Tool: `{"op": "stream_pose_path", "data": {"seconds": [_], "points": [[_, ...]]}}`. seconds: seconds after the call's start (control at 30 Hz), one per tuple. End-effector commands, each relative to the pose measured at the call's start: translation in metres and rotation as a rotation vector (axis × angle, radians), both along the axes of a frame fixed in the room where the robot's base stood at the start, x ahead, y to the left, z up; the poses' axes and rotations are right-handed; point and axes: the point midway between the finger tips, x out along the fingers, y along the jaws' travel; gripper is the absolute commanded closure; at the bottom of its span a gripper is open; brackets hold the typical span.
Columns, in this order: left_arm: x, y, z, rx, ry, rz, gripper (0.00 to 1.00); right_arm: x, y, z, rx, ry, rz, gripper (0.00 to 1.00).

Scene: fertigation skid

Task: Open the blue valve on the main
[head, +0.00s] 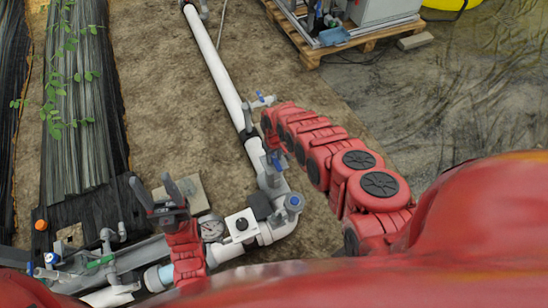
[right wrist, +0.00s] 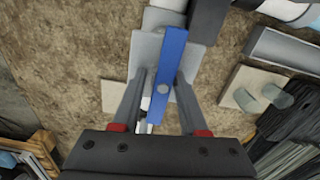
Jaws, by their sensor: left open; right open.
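The white main pipe (head: 215,55) runs down the head view to grey and white fittings. The blue valve handle (head: 277,164) sits on it, just below my right gripper (head: 272,152). In the right wrist view the blue handle (right wrist: 172,60) is a flat bar with a round screw, running nearly up and down the picture. My right gripper (right wrist: 160,78) is open, with one finger on each side of the bar. I cannot tell whether either finger touches it. My left gripper (head: 157,190) is open and empty above the lower fittings, fingers pointing up the picture.
A small blue-handled tap (head: 261,96) branches off the pipe just above. A blue-topped fitting (head: 293,202), a white box with a black knob (head: 241,225) and a gauge (head: 211,229) are close below. A pallet (head: 312,52) with equipment stands at the top right.

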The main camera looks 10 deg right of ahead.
Motion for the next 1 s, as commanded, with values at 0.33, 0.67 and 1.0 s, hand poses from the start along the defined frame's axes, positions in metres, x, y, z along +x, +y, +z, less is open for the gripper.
{"op": "stream_pose_path", "data": {"seconds": [0.33,0.67,1.0], "points": [[0.0,0.0,0.0,0.0,0.0,0.0,0.45,-0.009,0.007,-0.004,0.008,0.018,0.005,0.33],[0.0,0.0,0.048,0.0,0.0,0.0,0.45,-0.005,0.004,0.046,0.004,0.011,0.003,0.33],[0.0,0.0,0.099,0.0,0.0,0.0,0.45,-0.003,0.003,0.1,0.003,0.006,0.001,0.33]]}}
